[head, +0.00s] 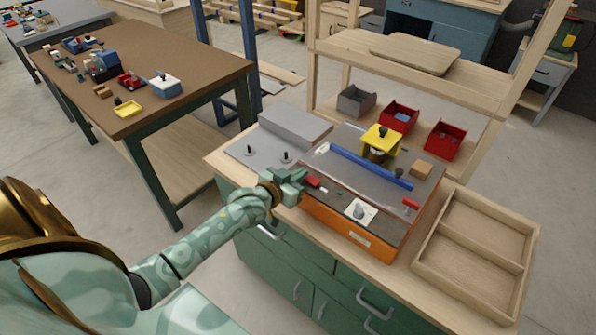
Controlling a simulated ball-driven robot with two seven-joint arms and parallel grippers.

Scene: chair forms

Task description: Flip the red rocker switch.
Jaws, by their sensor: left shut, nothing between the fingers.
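A small red switch (313,181) sits on the dark front strip of the orange-sided machine (345,226), toward its left end. My left gripper (303,177) is shut and empty, with its fingertips just left of the red switch. I cannot tell whether the fingertips touch it, or which way the switch is tipped. A second small red part (411,204) shows at the right end of the same machine. My right gripper is not in view.
A white plate with a grey knob (360,210) is on the machine's front strip. A blue bar (350,163) and a yellow block (381,139) stand behind. A wooden tray (446,236) lies to the right. Grey and red bins (445,141) stand at the back.

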